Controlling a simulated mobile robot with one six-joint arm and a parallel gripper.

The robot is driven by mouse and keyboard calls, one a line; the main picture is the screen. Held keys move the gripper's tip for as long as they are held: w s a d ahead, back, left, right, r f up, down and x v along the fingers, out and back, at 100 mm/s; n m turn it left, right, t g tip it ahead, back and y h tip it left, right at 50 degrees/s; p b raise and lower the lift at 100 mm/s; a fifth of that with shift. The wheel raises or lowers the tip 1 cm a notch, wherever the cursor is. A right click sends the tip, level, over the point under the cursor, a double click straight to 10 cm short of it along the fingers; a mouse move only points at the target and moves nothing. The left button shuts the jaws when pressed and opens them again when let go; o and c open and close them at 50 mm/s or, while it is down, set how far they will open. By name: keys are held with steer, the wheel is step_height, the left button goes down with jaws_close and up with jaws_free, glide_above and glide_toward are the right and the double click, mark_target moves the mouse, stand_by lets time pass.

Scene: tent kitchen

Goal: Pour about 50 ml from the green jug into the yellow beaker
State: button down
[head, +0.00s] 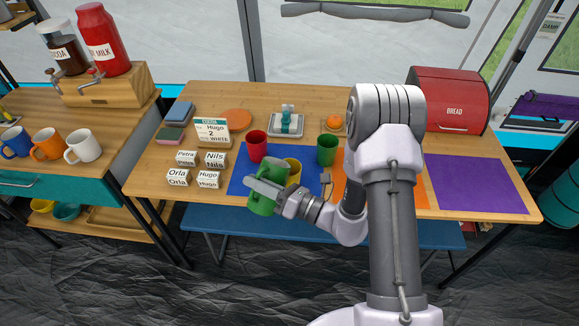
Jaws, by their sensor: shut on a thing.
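The green jug (262,207) is held in my gripper (266,190) at the front edge of the blue mat. The jaws are shut across its body. It looks slightly tilted, its top leaning to the right, and its contents are not clear. The yellow beaker (295,172) stands on the blue mat just behind and right of the jug. The jug hides part of it, so I cannot tell whether they touch or what is in the beaker. A red cup (256,147) and a green cup (326,150) stand behind them, left and right.
The blue mat (238,184) lies under the cups. Name blocks (208,180) and an order card (211,131) stand to the left. An orange mat (413,193), partly behind my arm, and a bare purple mat (470,182) lie right. A red bread bin (449,101) stands behind.

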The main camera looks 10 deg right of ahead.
mark_target(253, 195)
steer(key=f+n+b, duration=0.1)
steer(key=s+a+f+b, duration=0.1)
steer(key=b, duration=0.1)
steer(key=shift+s+a+f+n, duration=0.1)
steer(key=shift+a+f+n, duration=0.05)
steer(key=shift+f+n, duration=0.25)
steer(key=shift+s+a+f+n+g+h, duration=0.1)
steer(key=shift+s+a+f+n+g, duration=0.1)
steer(key=shift+s+a+f+n, duration=0.65)
steer(key=shift+s+a+f+n+g+h, duration=0.15)
steer(key=shift+f+n, duration=0.25)
steer(key=shift+n, duration=0.8)
steer(key=shift+s+a+f+n+g+h, duration=0.1)
steer(key=shift+s+a+f+n+g, duration=0.2)
steer(key=shift+a+f+n, duration=0.55)
steer(key=shift+d+r, duration=0.2)
steer(key=shift+d, duration=0.1)
